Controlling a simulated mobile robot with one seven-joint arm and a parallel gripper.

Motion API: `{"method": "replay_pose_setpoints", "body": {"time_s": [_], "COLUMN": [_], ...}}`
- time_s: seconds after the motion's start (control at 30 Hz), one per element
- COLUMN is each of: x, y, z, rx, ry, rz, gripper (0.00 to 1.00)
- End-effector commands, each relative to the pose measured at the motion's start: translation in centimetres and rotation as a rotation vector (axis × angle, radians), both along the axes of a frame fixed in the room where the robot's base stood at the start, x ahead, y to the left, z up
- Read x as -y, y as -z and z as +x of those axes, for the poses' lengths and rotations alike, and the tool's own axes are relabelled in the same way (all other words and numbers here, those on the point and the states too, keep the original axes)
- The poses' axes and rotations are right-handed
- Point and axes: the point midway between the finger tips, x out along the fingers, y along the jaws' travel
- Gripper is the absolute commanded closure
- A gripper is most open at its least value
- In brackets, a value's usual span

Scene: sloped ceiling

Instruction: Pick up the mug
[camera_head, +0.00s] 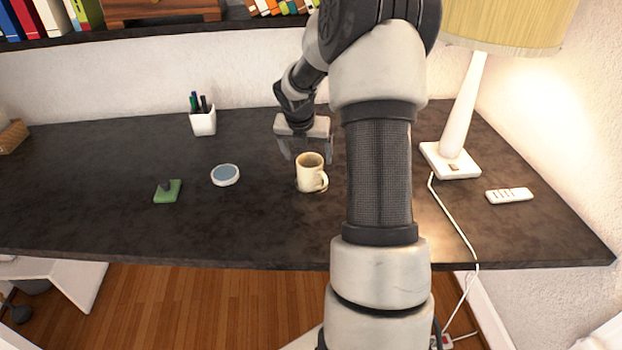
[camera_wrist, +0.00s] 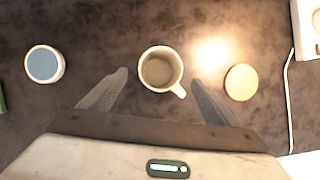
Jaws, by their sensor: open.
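A cream mug (camera_head: 310,174) stands upright on the dark desk, with its handle at the lower right. In the wrist view the mug (camera_wrist: 160,68) looks empty, and its handle points down and to the right. My gripper (camera_head: 306,157) is open above the desk, close behind the mug in the head view. In the wrist view my gripper (camera_wrist: 157,78) has its two fingers apart, one on each side below the mug. The fingers look clear of the mug; the exact height gap cannot be told.
Left of the mug are a round white-and-blue object (camera_head: 225,175), a green block-like object (camera_head: 167,191) and a white pen cup (camera_head: 203,121). A lamp (camera_head: 456,140) and a remote (camera_head: 509,196) are at the right. A round tan object (camera_wrist: 241,82) shows in the wrist view.

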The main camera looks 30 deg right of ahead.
Motion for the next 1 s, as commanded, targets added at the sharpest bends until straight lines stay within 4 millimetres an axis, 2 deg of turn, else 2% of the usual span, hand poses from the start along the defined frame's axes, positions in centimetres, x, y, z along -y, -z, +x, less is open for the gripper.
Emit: {"method": "replay_pose_setpoints", "body": {"time_s": [0.27,0.5,0.77,1.0], "x": [0.5,1.5,1.7,1.7], "y": [1.7,4.9,5.3,5.3], "z": [0.5,1.6,1.7,1.7], "rx": [0.000,-0.002,0.000,0.000], "ry": [0.001,-0.001,0.000,0.000], "rz": [0.001,0.001,0.000,0.000], "gripper": [0.17,0.17,0.17,0.56]}}
